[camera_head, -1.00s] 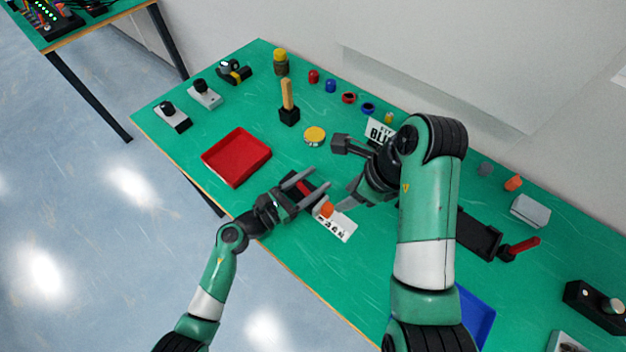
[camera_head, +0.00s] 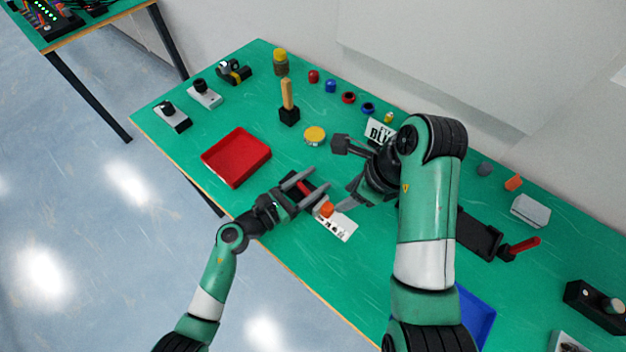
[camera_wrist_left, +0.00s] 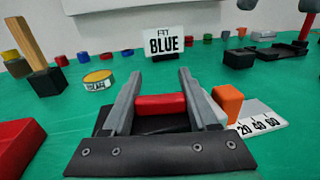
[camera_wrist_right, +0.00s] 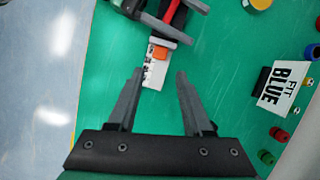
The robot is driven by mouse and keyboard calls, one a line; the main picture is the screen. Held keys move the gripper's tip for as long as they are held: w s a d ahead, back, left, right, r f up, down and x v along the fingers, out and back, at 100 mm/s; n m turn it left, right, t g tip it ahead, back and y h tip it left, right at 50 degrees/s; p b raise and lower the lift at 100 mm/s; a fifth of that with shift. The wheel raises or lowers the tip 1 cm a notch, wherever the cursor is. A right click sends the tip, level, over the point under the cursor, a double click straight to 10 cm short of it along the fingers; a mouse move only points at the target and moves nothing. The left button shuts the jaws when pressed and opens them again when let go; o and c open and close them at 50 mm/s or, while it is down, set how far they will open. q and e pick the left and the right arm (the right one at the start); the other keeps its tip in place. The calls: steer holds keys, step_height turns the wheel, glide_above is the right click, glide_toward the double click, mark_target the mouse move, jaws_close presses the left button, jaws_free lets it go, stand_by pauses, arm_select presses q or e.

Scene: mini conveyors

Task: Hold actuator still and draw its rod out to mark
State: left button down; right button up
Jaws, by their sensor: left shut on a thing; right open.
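The actuator has a red body (camera_wrist_left: 160,104) and an orange rod end (camera_wrist_left: 228,103). My left gripper (camera_wrist_left: 160,80) is shut on the red body, one finger on each side. The orange end also shows in the right wrist view (camera_wrist_right: 161,54), close to the grey end of the body. A white scale (camera_wrist_left: 262,117) with black marks, reading 20, 40, 60, lies beside the orange end on the bench. My right gripper (camera_wrist_right: 157,74) is open and empty, above the bench. In the right wrist view, the orange end appears beyond its fingertips. How far the rod is out is hard to tell.
A red tray (camera_head: 208,157) is left of the actuator, and a blue tray (camera_head: 485,318) is at lower right. A "FIT BLUE" sign (camera_wrist_left: 165,42) stands behind. A yellow disc (camera_head: 315,135) and a wooden-handled block (camera_head: 288,113) stand farther back. Bare green bench surrounds the scale.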

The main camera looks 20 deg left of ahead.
steer(key=shift+o, duration=0.7)
steer(key=shift+w+a, duration=0.1)
step_height(320, 180, up, 3)
steer(key=n+t+y, duration=0.1)
steer(key=y, duration=0.4)
glide_above(332, 210)
steer(key=a, duration=0.2)
steer(key=s+d+f+m+t+y, duration=0.35)
steer(key=d+f, duration=0.45)
steer(key=d, duration=0.6)
steer(key=shift+g, duration=0.45)
steer(key=x, duration=1.2)
steer(key=shift+s+a+r, duration=0.1)
steer(key=shift+s+a, duration=0.15)
steer(key=shift+a, duration=0.1)
steer(key=shift+y, duration=0.25)
jaws_close()
